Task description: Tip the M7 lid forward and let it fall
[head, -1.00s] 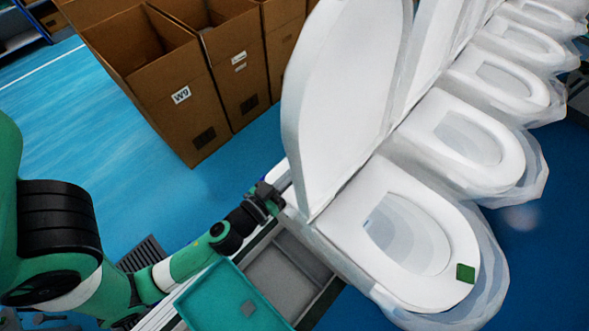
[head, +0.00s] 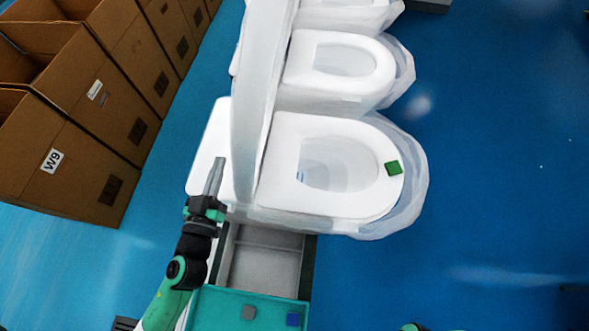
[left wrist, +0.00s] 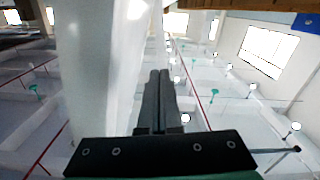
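The nearest toilet (head: 285,190) has its white lid (head: 256,110) standing upright, seen almost edge-on in the head view. I take it as the M7 lid; no M7 mark is readable. My left gripper (head: 217,165) is on the lid's left, rear side, with its fingers pointing up the picture. A small gap shows between fingers and lid in the head view. In the left wrist view the two fingers (left wrist: 158,78) lie together with nothing between them, and a white upright panel (left wrist: 92,80), likely the lid, stands left of them. My right gripper is out of view.
More wrapped toilets (head: 335,65) stand behind. A teal tray (head: 270,308) and grey bin (head: 262,265) are below the gripper. Cardboard boxes (head: 75,150) line the left; blue floor (head: 490,180) is clear at right.

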